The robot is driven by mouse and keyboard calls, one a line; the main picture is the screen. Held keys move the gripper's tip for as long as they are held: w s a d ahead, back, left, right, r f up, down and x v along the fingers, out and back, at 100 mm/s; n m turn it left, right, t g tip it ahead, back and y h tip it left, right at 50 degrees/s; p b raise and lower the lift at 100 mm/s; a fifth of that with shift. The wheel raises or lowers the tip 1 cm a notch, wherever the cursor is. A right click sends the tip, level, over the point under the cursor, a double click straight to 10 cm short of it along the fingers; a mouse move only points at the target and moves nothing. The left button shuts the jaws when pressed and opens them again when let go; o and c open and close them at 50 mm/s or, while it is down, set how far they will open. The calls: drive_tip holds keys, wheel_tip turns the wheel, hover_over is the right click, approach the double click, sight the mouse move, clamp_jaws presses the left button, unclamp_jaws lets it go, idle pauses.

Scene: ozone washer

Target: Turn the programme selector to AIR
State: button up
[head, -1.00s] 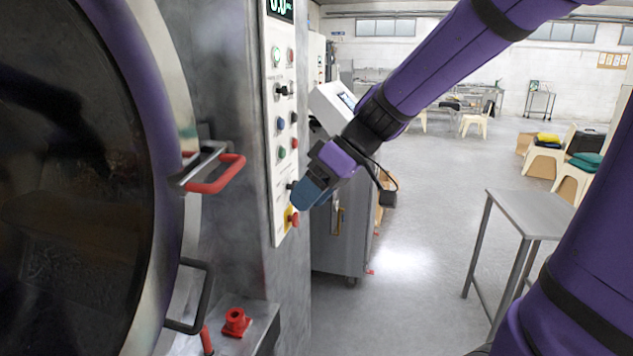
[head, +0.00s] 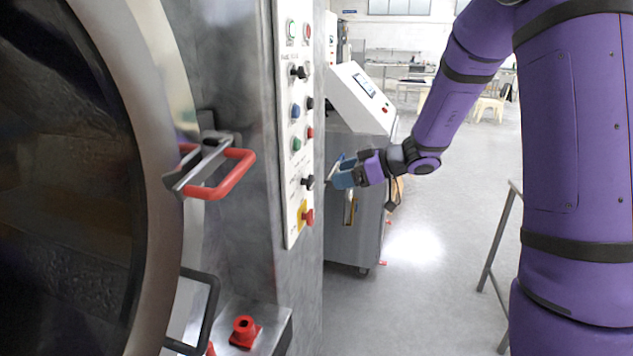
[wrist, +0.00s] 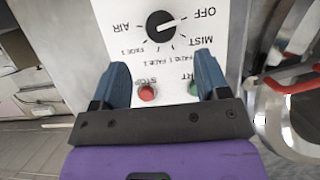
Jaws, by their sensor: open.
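The programme selector (wrist: 160,24) is a round black knob with a white mark, seen upside down in the wrist view. Its mark points right, towards the OFF lettering; AIR is printed on the left and MIST below OFF. In the head view a black knob (head: 308,182) low on the white control panel (head: 291,228) appears to be this selector. My gripper (head: 334,174) is open and empty, facing the panel at about that knob's height, apart from it. In the wrist view its blue fingers (wrist: 160,78) are spread, with the selector beyond them and roughly centred between them.
A red stop button (wrist: 147,92) and a green button (wrist: 195,88) sit beside the selector. A yellow-backed red button (head: 306,215) is below it. The door's red handle (head: 228,175) juts out left of the panel. A grey cabinet (head: 350,235) stands behind my gripper.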

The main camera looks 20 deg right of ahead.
sight(313, 182)
drive_tip(key=x, duration=0.8)
drive_tip(key=shift+w+a+f, duration=0.1)
drive_tip(key=shift+a+f, duration=0.05)
drive_tip(key=shift+a, duration=0.1)
drive_tip(key=c, duration=0.9)
